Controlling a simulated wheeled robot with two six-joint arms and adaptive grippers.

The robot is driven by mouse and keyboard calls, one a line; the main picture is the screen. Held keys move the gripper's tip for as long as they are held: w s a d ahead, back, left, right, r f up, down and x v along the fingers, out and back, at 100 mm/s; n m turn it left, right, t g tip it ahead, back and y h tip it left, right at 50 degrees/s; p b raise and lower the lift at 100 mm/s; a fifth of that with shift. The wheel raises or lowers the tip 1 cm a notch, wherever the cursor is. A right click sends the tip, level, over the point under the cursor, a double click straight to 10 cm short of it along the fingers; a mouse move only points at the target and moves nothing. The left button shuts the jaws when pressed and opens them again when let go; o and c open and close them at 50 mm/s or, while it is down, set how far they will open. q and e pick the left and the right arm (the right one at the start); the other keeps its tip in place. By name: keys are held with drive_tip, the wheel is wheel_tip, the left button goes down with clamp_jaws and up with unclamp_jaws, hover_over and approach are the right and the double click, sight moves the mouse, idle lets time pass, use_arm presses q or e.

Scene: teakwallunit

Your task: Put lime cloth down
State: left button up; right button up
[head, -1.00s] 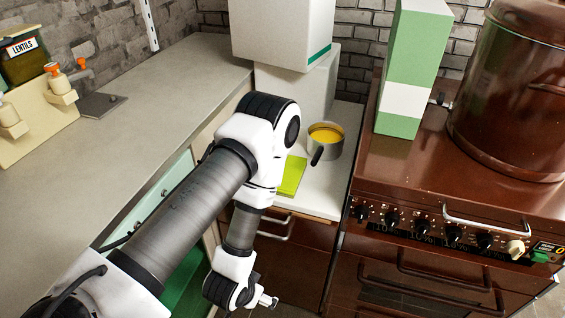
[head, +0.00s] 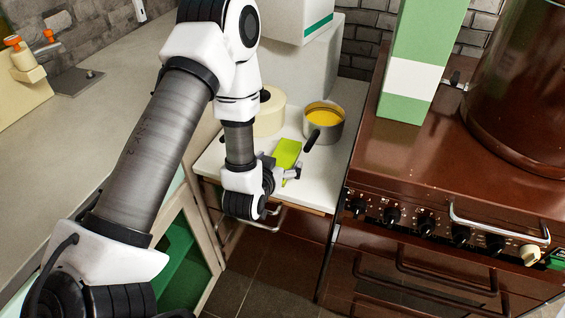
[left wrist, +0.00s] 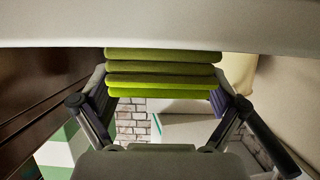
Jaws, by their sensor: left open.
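The lime cloth (head: 287,153) is a folded, layered pad lying on the white counter (head: 318,185), close to its front edge. My left gripper (head: 289,176) is at the front of the cloth, low over the counter edge. In the left wrist view the folded layers of the cloth (left wrist: 163,75) lie between the two spread fingers of the left gripper (left wrist: 160,88). The cloth meets the pale counter surface there. The fingers are open, one on each side; whether either touches the cloth I cannot tell. My right gripper is not in view.
A pan with yellow contents (head: 324,124) stands behind the cloth, its dark handle pointing at it. A cream round container (head: 270,112) stands to the left, partly behind my arm. The brown stove (head: 420,165) bounds the right side, with a green-and-white box (head: 418,75) on it.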

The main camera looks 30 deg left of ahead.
use_arm(q)
drive_tip(key=shift+x, duration=1.1)
drive_tip(key=shift+s, duration=0.1)
drive_tip(key=c, duration=1.2)
drive_tip(key=shift+c, duration=0.2)
